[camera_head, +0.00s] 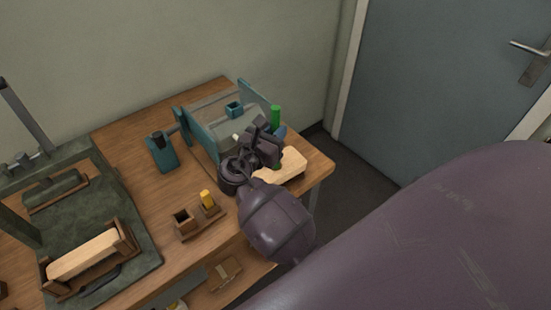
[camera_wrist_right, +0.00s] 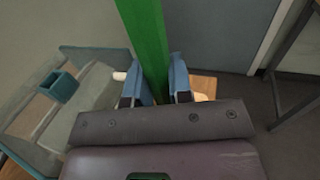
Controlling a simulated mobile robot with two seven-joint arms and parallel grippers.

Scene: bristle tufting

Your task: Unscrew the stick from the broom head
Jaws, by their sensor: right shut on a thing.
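The green stick (camera_head: 275,117) stands up at the right end of the workbench. The broom head (camera_head: 289,165), a pale wooden block, is below it, partly hidden by my right arm. My right gripper (camera_head: 277,134) is shut on the stick. In the right wrist view the blue fingers of the gripper (camera_wrist_right: 160,84) are on both sides of the stick (camera_wrist_right: 146,38), which runs up out of the picture. Where the stick meets the broom head is hidden behind my gripper. My left gripper is not in view.
A teal-sided tray (camera_head: 203,140) stands just left of my gripper. A dark green fixture (camera_head: 130,241) holds another pale block (camera_head: 84,255).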

